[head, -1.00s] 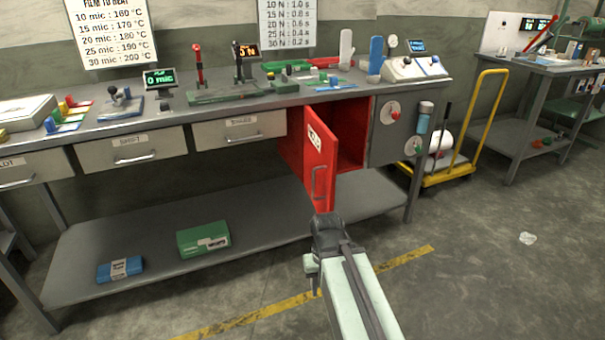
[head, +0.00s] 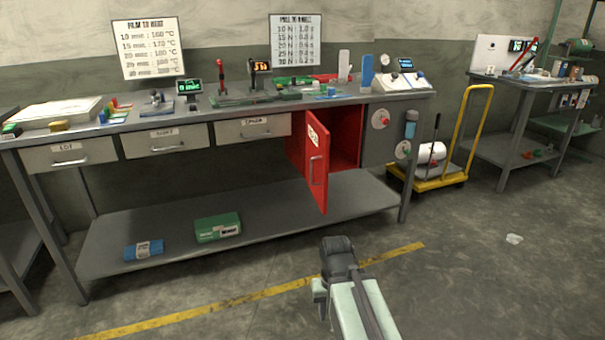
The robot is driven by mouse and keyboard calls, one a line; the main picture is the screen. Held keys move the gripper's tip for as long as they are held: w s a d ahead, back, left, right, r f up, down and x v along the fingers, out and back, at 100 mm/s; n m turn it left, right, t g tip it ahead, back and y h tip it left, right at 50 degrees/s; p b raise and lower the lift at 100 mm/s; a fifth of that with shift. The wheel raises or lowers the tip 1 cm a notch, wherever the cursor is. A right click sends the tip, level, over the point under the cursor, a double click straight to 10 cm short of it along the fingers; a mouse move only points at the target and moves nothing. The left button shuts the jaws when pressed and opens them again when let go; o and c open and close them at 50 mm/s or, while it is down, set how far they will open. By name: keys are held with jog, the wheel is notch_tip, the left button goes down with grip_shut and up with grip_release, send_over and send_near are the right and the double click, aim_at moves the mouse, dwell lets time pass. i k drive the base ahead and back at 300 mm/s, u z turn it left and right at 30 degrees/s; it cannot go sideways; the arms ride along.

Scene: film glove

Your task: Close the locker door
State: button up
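The red locker door (head: 317,166) stands open under the right part of the workbench, swung out toward me. It has a white label near its top and a vertical handle (head: 315,170). The red locker interior (head: 346,138) shows to the right of the door. My gripper (head: 324,292) is low in the picture, in front of and below the door, apart from it. Its fingers point down and away and are small here, so I cannot tell whether they are open.
The workbench (head: 150,118) has closed drawers to the left of the locker. Its lower shelf (head: 165,225) holds a green box (head: 217,228) and a blue pack (head: 144,250). A yellow trolley (head: 440,178) stands at right. The floor in front, with a yellow line (head: 215,305), is clear.

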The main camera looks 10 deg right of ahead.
aim_at(318, 138)
jog(key=z, duration=0.15)
jog(key=i, duration=1.35)
jog(key=u, duration=0.1)
jog(key=k, duration=0.5)
jog(key=u, duration=3.4)
jog(key=k, duration=0.8)
jog(key=z, duration=0.2)
